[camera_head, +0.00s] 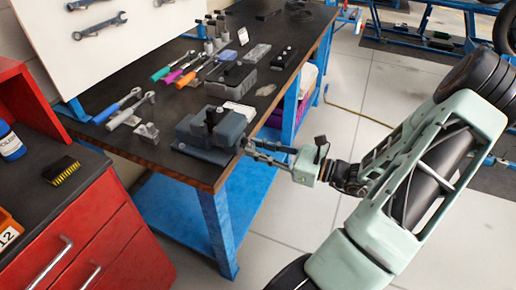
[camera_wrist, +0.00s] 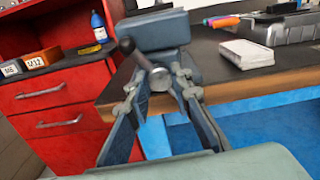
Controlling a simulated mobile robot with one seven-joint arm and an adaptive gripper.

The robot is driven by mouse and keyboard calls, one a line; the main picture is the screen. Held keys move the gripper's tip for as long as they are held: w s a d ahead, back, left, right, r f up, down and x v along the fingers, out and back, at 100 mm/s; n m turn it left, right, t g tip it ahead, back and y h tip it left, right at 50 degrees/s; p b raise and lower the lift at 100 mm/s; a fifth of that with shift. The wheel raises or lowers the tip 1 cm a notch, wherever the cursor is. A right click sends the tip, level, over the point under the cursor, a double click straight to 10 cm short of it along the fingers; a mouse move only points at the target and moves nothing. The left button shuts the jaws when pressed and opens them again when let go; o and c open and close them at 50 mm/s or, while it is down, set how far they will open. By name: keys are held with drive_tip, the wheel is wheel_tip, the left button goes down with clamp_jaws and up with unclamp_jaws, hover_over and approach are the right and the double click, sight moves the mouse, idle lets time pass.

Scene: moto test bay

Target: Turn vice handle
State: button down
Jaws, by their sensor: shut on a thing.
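The blue-grey vice (camera_head: 208,135) stands at the front edge of the dark workbench top (camera_head: 150,160). In the wrist view the vice (camera_wrist: 158,32) is straight ahead of me. Its dark handle (camera_wrist: 135,53) ends in a round knob and slants up to the left from the screw end. My gripper (camera_head: 250,148) reaches in from the right, level with the vice's front. In the wrist view the fingertips of my gripper (camera_wrist: 161,83) are closed in around the handle's lower part at the screw end. The exact contact is partly hidden by the fingers.
A red drawer cabinet (camera_head: 95,235) stands left of the bench, with a brush (camera_head: 62,171) and a blue bottle (camera_head: 11,142) on it. Wrenches, coloured-handled tools and a grey box (camera_head: 230,78) lie behind the vice.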

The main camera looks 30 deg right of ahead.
drive_tip(key=shift+s+a, duration=0.1)
drive_tip(key=shift+a, duration=0.2)
idle(0.5)
drive_tip(key=c, duration=1.7)
unclamp_jaws()
drive_tip(key=shift+s+r, duration=0.1)
drive_tip(key=o, duration=0.4)
drive_tip(key=shift+d, duration=0.1)
drive_tip(key=v, duration=1.2)
